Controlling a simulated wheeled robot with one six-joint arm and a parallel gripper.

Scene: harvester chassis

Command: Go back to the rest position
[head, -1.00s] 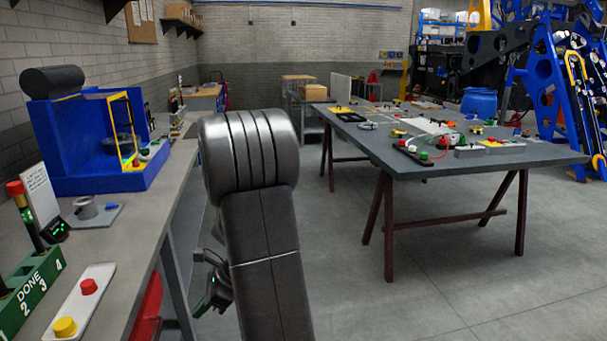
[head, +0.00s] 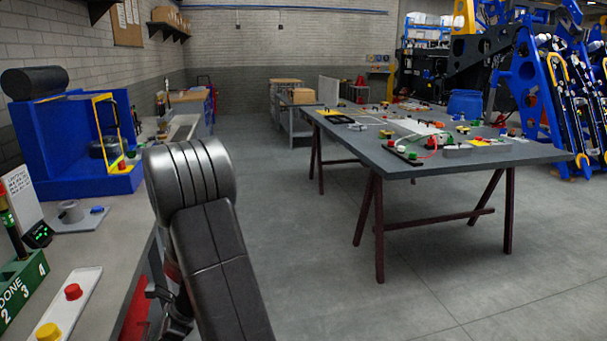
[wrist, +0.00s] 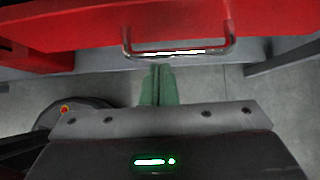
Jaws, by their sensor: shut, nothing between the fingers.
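My gripper shows in the wrist view (wrist: 158,88) as two green fingers pressed together with nothing between them. It points toward a red drawer front (wrist: 80,32) with a metal handle (wrist: 180,50). The fingertips appear just below the handle in the picture; I cannot tell whether they touch it. In the head view my arm stands in front, beside the left workbench (head: 115,240), and the fingers are hidden or too dark to make out.
The left workbench carries a blue open box (head: 75,150), a white button panel (head: 68,305) and a green numbered block (head: 22,285). A grey trestle table (head: 400,165) with many small parts stands to the right. The floor between them is clear.

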